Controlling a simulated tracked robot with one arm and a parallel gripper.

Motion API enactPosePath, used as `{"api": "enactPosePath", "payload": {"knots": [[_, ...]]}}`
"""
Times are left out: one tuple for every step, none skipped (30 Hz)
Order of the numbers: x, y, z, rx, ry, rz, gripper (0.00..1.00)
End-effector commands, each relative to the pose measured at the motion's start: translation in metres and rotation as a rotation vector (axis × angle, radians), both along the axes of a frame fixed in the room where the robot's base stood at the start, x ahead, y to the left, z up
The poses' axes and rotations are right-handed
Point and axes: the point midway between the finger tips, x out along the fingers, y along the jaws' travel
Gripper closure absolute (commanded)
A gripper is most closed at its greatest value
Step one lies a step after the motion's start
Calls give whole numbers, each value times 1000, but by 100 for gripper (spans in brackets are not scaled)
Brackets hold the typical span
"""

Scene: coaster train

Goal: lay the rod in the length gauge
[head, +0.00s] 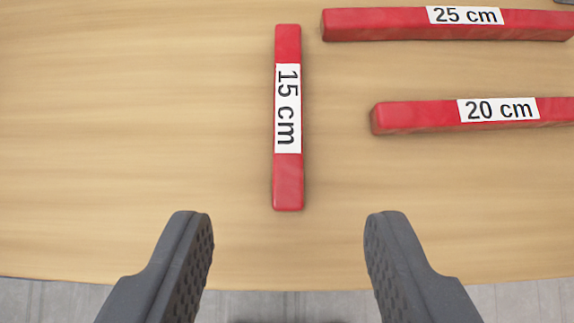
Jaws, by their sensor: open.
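A red rod labelled 15 cm (288,180) lies on the wooden table, pointing away from me, near the middle of the head view. A red rod labelled 20 cm (420,117) lies crosswise to the right, its right end cut off by the picture edge. A red rod labelled 25 cm (375,25) lies crosswise beyond it at the top right. My gripper (288,222) is open and empty, its fingers apart on either side of the near end of the 15 cm rod and not touching it. I see no length gauge in this view.
The wooden table (130,130) is bare on the left. Its near edge curves across the bottom of the picture, with grey floor (520,303) below it. A small dark thing shows at the top right corner, too cut off to tell.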

Motion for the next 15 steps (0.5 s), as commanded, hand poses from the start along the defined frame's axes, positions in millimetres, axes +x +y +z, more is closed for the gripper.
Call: {"api": "enactPosePath", "payload": {"knots": [[1,0,-5,0,5,0,55],[2,0,-6,0,6,0,55],[3,0,-8,0,6,0,55],[5,0,-10,0,6,0,55],[7,0,-11,0,5,0,55],[9,0,-14,0,4,0,55],[12,0,-17,0,4,0,55],[14,0,-19,0,4,0,55],[18,0,-24,0,4,0,55],[21,0,-28,0,5,0,55],[24,0,-32,0,6,0,55],[28,0,-36,0,6,0,55],[31,0,-40,0,6,0,55],[34,0,-43,0,6,0,55],[38,0,-47,0,5,0,55]]}}
